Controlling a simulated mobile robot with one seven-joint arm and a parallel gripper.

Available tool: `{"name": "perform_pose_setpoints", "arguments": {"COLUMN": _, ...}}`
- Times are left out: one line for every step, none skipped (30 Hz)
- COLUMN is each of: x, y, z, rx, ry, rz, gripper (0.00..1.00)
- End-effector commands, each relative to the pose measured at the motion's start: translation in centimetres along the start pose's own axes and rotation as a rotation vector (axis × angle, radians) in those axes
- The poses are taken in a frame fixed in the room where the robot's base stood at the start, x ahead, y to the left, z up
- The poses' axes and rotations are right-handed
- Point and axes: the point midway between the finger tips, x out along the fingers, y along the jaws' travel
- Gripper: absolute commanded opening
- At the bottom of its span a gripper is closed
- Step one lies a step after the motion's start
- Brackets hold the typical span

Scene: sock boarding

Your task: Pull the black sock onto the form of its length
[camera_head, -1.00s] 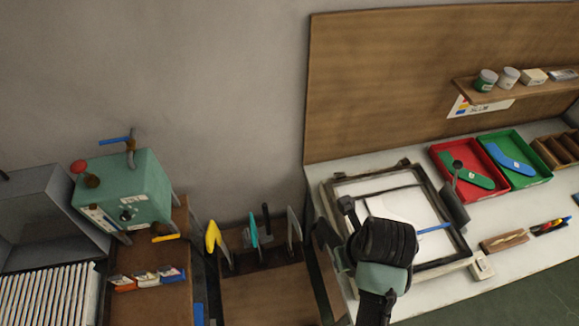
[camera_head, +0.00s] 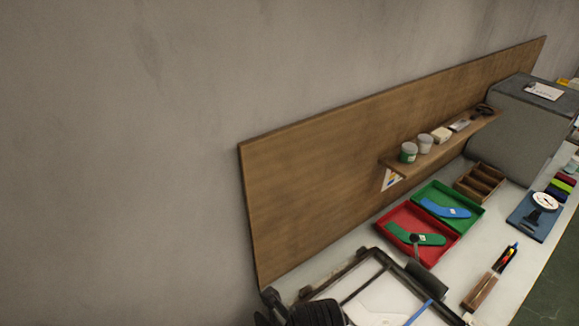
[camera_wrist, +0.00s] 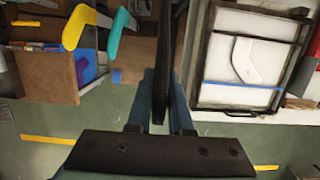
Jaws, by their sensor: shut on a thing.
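In the wrist view my gripper (camera_wrist: 162,98) is shut on the black sock (camera_wrist: 167,55), which shows edge-on as a long thin dark strip rising from between the fingers. Its toe and opening cannot be told apart. Left of it stand a yellow-topped form (camera_wrist: 75,26) and a teal-topped form (camera_wrist: 117,33), both apart from the sock. Any other forms are hidden or cannot be made out in the wrist view.
A framed screen (camera_wrist: 246,53) lies right of the sock on the white bench (camera_head: 480,262). A red tray (camera_head: 447,258) and green tray (camera_head: 475,222) sit farther along the bench. A shelf (camera_head: 465,133) hangs on the wooden backboard (camera_head: 320,165). Green floor lies below the gripper.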

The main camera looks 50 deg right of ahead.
Motion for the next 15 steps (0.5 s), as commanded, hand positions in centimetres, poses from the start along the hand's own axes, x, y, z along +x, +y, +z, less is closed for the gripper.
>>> {"name": "perform_pose_setpoints", "arguments": {"x": 0.0, "y": 0.0, "z": 0.0, "rx": 0.000, "ry": 0.000, "rz": 0.000, "gripper": 0.00}}
{"name": "perform_pose_setpoints", "arguments": {"x": 0.0, "y": 0.0, "z": 0.0, "rx": 0.000, "ry": 0.000, "rz": 0.000, "gripper": 0.00}}
{"name": "perform_pose_setpoints", "arguments": {"x": -0.1, "y": 0.0, "z": 0.0, "rx": 0.000, "ry": 0.000, "rz": 0.000, "gripper": 0.00}}
{"name": "perform_pose_setpoints", "arguments": {"x": -0.1, "y": 0.0, "z": 0.0, "rx": 0.000, "ry": 0.000, "rz": 0.000, "gripper": 0.00}}
{"name": "perform_pose_setpoints", "arguments": {"x": -0.2, "y": 0.0, "z": 0.0, "rx": -0.001, "ry": 0.000, "rz": 0.000, "gripper": 0.00}}
{"name": "perform_pose_setpoints", "arguments": {"x": -0.3, "y": 0.0, "z": 0.0, "rx": -0.001, "ry": 0.000, "rz": 0.000, "gripper": 0.00}}
{"name": "perform_pose_setpoints", "arguments": {"x": -0.4, "y": 0.0, "z": -0.1, "rx": -0.001, "ry": 0.000, "rz": 0.000, "gripper": 0.00}}
{"name": "perform_pose_setpoints", "arguments": {"x": -0.3, "y": 0.0, "z": -0.1, "rx": -0.001, "ry": 0.001, "rz": 0.000, "gripper": 0.00}}
{"name": "perform_pose_setpoints", "arguments": {"x": 0.0, "y": 0.0, "z": -0.2, "rx": -0.001, "ry": 0.001, "rz": 0.000, "gripper": 0.00}}
{"name": "perform_pose_setpoints", "arguments": {"x": 0.2, "y": 0.0, "z": -0.2, "rx": -0.001, "ry": 0.002, "rz": 0.001, "gripper": 0.00}}
{"name": "perform_pose_setpoints", "arguments": {"x": 0.5, "y": 0.0, "z": -0.3, "rx": -0.001, "ry": 0.002, "rz": 0.001, "gripper": 0.00}}
{"name": "perform_pose_setpoints", "arguments": {"x": 0.8, "y": 0.0, "z": -0.4, "rx": -0.001, "ry": 0.003, "rz": 0.001, "gripper": 0.00}}
{"name": "perform_pose_setpoints", "arguments": {"x": 1.1, "y": 0.0, "z": -0.5, "rx": -0.001, "ry": 0.003, "rz": 0.001, "gripper": 0.00}}
{"name": "perform_pose_setpoints", "arguments": {"x": 1.3, "y": 0.0, "z": -0.5, "rx": -0.001, "ry": 0.003, "rz": 0.001, "gripper": 0.00}}
{"name": "perform_pose_setpoints", "arguments": {"x": 1.7, "y": 0.0, "z": -0.6, "rx": -0.001, "ry": 0.003, "rz": 0.001, "gripper": 0.00}}
